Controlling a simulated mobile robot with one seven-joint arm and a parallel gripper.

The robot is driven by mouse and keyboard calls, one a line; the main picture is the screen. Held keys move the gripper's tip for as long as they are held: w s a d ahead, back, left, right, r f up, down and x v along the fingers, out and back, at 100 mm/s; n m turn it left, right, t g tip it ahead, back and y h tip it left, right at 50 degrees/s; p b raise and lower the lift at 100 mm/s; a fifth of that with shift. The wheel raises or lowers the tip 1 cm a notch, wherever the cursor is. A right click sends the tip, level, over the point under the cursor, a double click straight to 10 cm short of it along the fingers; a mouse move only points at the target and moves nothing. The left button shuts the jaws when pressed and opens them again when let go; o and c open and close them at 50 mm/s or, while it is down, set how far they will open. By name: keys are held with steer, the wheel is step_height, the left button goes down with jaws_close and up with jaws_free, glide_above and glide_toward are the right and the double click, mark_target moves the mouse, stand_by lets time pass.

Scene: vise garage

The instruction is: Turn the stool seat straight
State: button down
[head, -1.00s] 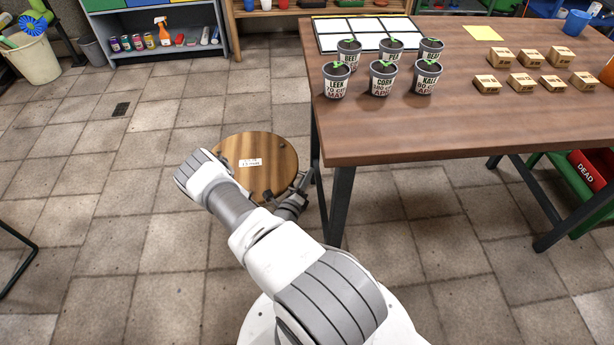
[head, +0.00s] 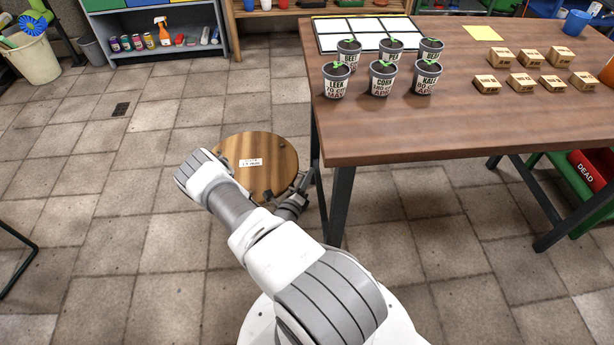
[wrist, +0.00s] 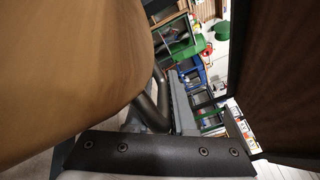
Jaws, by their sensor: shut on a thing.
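The stool has a round brown wooden seat (head: 262,180) with a white label (head: 251,162) near its middle. It stands on the floor left of the table. In the head view my gripper (head: 302,183) is at the seat's right edge, low beside it, partly hidden by my own arm. In the wrist view the seat's rounded side (wrist: 70,70) fills the left, close to the camera. A dark curved tube (wrist: 156,103) runs up beside the seat. My gripper is shut on some part of the stool; the exact grip point is hard to see.
The wooden table (head: 450,125) and its dark leg (head: 340,205) stand close to the right of the stool. Several potted seedlings and small boxes are on top. A red bin (head: 590,170) is under its right side. The tiled floor left of the stool is clear.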

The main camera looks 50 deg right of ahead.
steer(key=shift+d+r, duration=0.15)
steer(key=shift+r, duration=0.2)
steer(key=shift+s+a+m+g+h, duration=0.1)
steer(key=shift+a+m+g+h, duration=0.2)
steer(key=shift+a, duration=0.05)
steer(key=c, duration=0.9)
jaws_free()
steer(key=shift+f, duration=0.1)
steer(key=shift+a, duration=0.1)
steer(key=p+v, duration=0.1)
steer(key=v, duration=0.7)
steer(key=p+v, duration=0.2)
steer(key=v, duration=0.7)
steer(key=shift+s+a, duration=0.1)
steer(key=shift+a, duration=0.05)
steer(key=shift+c, duration=0.2)
